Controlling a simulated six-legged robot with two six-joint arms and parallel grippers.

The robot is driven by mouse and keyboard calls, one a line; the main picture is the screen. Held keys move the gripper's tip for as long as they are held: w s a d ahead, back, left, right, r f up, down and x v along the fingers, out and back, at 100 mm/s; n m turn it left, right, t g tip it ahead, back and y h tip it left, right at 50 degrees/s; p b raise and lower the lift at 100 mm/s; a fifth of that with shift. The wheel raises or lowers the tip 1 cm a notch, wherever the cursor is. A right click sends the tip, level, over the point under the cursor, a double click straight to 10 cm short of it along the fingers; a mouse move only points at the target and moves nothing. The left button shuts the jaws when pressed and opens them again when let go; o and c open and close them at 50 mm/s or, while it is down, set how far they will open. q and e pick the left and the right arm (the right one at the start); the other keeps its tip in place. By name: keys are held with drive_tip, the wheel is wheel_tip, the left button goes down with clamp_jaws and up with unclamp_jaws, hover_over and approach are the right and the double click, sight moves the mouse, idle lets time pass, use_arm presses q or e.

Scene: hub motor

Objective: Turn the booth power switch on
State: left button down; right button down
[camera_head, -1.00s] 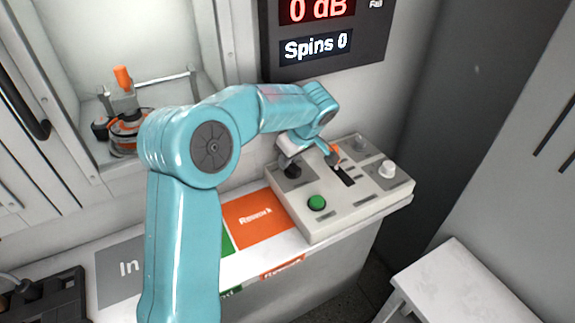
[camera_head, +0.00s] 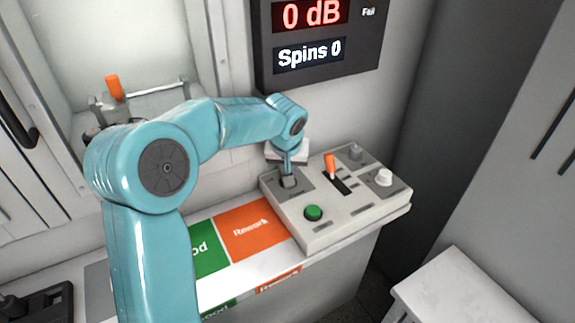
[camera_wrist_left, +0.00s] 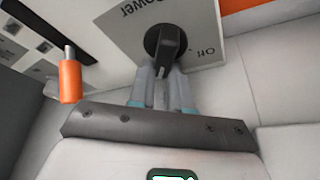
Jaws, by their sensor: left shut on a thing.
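The booth power switch is a black rotary knob (camera_wrist_left: 165,45) on a grey plate marked "Power" and "Off" in the left wrist view. It sits at the back left corner of the control box (camera_head: 322,229). My left gripper (camera_head: 288,178) comes down on this corner, and its arm reaches over from the left. In the left wrist view its fingers (camera_wrist_left: 166,88) are closed on the knob's black grip. The "Off" label is to the right of the knob. Any "On" label is hidden or out of view. My right gripper is not in view.
An orange lever (camera_head: 329,166) stands close to the right of the switch. A green button (camera_head: 313,213), a white knob (camera_head: 383,177) and a grey knob (camera_head: 355,153) are also on the box. A display (camera_head: 318,35) reading "0 dB" and "Spins 0" hangs behind.

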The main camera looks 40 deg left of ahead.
use_arm(q)
drive_tip(key=shift+r+m, duration=0.1)
drive_tip(key=shift+m, duration=0.6)
drive_tip(key=shift+w+d, duration=0.1)
drive_tip(key=c, duration=1.1)
unclamp_jaws()
drive_tip(key=shift+o, duration=0.2)
drive_tip(key=p+v, duration=0.3)
drive_tip(key=v, duration=1.3)
drive_tip(key=shift+s+a, duration=0.3)
drive_tip(key=shift+s, duration=0.05)
